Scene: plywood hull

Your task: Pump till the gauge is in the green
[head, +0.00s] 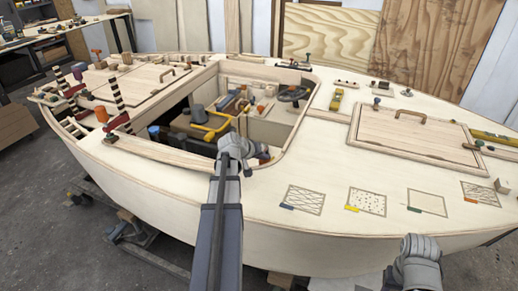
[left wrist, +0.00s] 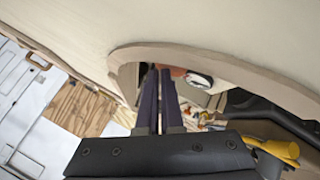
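My left gripper (head: 263,156) is over the near rim of the boat's open cockpit, at its right part. In the left wrist view its two dark fingers (left wrist: 160,95) lie nearly parallel with a narrow gap; I cannot tell whether something thin is between the tips. A white round dial with a dark rim (left wrist: 199,79), which looks like the gauge, is just right of the fingertips; its needle and colours are too small to read. A small reddish thing (left wrist: 178,71) is beside the tips. I cannot make out the pump. Of my right arm only wrist parts show, at lower right.
A yellow bent piece (head: 208,128) is in the cockpit; yellow also shows in the wrist view (left wrist: 283,150). A dark steering wheel (head: 293,93) is at the cockpit's far right. The wooden rim (left wrist: 245,72) surrounds the opening. A handled hatch (head: 410,132) and several patterned patches lie on the right deck.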

